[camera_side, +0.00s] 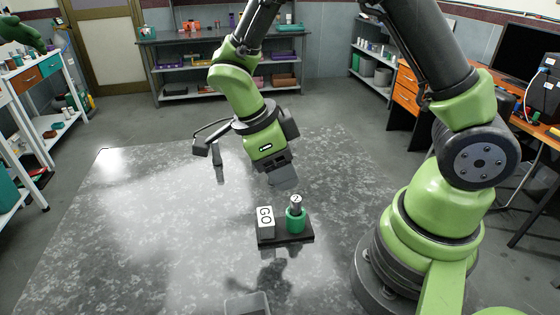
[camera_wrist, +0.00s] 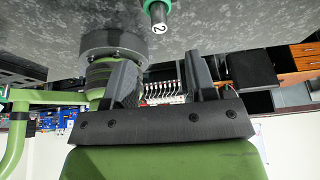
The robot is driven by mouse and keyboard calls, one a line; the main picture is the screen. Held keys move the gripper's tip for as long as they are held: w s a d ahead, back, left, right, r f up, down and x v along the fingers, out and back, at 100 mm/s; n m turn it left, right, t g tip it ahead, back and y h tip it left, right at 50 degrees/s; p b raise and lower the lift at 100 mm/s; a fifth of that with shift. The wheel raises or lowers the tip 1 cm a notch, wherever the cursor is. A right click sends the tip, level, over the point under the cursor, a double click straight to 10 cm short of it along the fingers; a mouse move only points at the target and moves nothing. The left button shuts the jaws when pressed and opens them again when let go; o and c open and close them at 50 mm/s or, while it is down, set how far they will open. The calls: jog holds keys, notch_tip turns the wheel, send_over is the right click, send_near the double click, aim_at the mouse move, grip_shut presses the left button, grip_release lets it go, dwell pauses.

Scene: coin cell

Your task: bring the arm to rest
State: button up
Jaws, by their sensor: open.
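My gripper (camera_side: 284,178) hangs above the table in the side view, higher than the dark base plate and apart from it. In the wrist view my gripper (camera_wrist: 160,72) shows two dark fingers set wide apart with nothing between them. A green holder (camera_side: 295,223) stands upright on the plate with a grey cylinder (camera_side: 296,202) in it. The cylinder (camera_wrist: 156,16) carries a "2" on its end and shows at the top of the wrist view. A white block marked GO (camera_side: 265,219) stands just left of the holder.
The dark base plate (camera_side: 302,236) lies on the grey mottled table (camera_side: 150,240). A grey bin (camera_side: 247,304) sits at the bottom edge of the side view. The table's left part is clear. Shelves (camera_side: 220,70) and desks stand around the table, away from my arm.

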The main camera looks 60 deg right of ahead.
jog(key=shift+w+a+r, duration=0.1)
jog(key=shift+a+r, duration=0.05)
jog(key=shift+r, duration=0.3)
jog(key=s+r+n+t+y, duration=0.2)
jog(key=s+r+n+t, duration=0.2)
jog(key=r+n, duration=0.4)
jog(key=s+r+n+t+y, duration=0.3)
jog(key=s+r+n+t, duration=0.2)
jog(key=n, duration=1)
notch_tip(320, 180, up, 3)
jog(key=shift+a+r+t, duration=0.2)
jog(key=shift+t, duration=0.6)
jog(key=shift+s, duration=0.1)
